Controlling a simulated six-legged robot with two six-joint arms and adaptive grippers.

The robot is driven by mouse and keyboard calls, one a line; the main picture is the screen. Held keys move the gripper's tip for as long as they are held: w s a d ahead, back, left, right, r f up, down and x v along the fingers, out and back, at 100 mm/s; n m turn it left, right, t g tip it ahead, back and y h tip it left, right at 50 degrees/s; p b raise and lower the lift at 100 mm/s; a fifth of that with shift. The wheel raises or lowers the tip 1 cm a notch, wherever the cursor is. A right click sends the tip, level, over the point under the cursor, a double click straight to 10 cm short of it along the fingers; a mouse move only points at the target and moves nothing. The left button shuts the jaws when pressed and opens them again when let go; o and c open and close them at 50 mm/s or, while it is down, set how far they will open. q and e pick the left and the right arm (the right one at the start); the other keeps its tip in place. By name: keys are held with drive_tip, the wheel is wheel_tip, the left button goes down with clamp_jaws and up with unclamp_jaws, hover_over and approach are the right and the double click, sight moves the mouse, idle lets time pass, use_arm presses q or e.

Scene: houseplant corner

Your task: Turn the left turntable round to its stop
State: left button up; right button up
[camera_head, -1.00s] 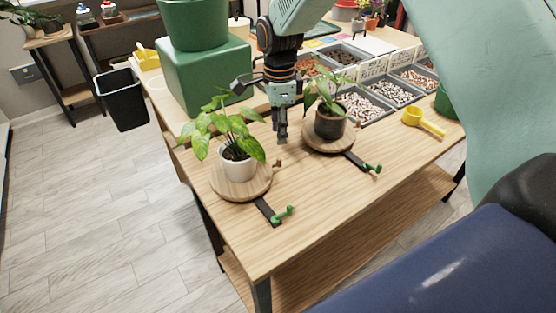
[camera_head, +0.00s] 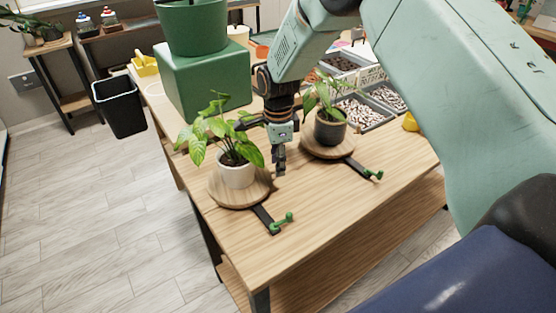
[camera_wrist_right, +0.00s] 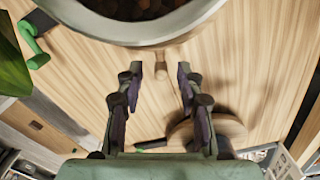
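The left turntable (camera_head: 243,201) is a round wooden disc bearing a white pot (camera_head: 237,177) with a leafy green plant (camera_head: 222,140). A black bar with a green hook-shaped stop (camera_head: 282,222) sticks out at its front right. My right gripper (camera_head: 280,170) points down just right of the disc. In the right wrist view my right gripper (camera_wrist_right: 160,82) is open, and a small wooden peg (camera_wrist_right: 161,65) stands ahead between its fingertips, below the pot's rim. Whether they touch cannot be told. The green stop (camera_wrist_right: 33,42) shows at the upper left there. My left gripper is not in view.
The right turntable (camera_head: 330,152) holds a dark pot (camera_head: 329,129) with a plant, and its stop (camera_head: 372,175) points front right. A green block (camera_head: 205,80) stands behind, with trays of pebbles (camera_head: 362,112) at the back right. The front of the table is clear.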

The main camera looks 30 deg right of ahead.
drive_tip(key=shift+s, duration=0.1)
drive_tip(key=shift+c, duration=0.3)
drive_tip(key=shift+w+d+f, duration=0.1)
drive_tip(key=shift+w, duration=0.1)
drive_tip(key=c, duration=0.4)
clamp_jaws()
